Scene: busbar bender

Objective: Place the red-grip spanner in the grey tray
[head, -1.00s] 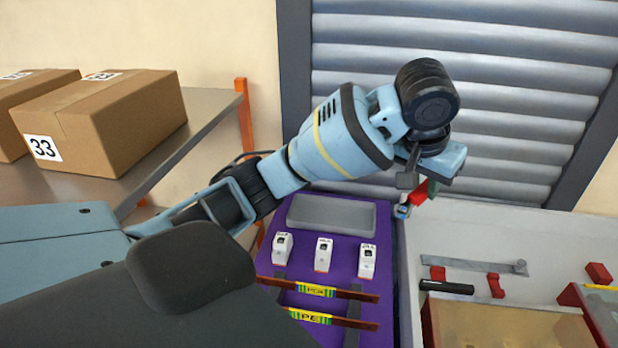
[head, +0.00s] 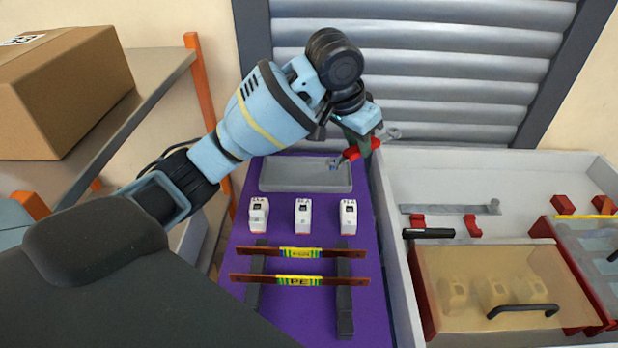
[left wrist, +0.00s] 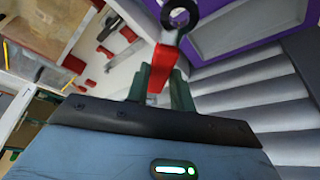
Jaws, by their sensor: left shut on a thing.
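The red-grip spanner (head: 361,150) is in the jaws of my left gripper (head: 357,140), which is shut on its red grip. One metal end points right and the other points left, over the right end of the grey tray (head: 285,188) in the head view. The spanner looks raised above the tray; the exact gap cannot be told. The tray looks empty and lies at the back of the purple surface. In the left wrist view, the spanner's red grip (left wrist: 162,62) sits between the fingers, with its dark ring end pointing away. My right gripper is not in view.
Several white breakers (head: 303,215) stand in front of the tray, with two labelled busbars (head: 298,281) nearer. A white-walled enclosure (head: 388,205) adjoins on the right. A shuttered wall (head: 400,60) rises behind. A carton (head: 65,90) sits on a shelf at left.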

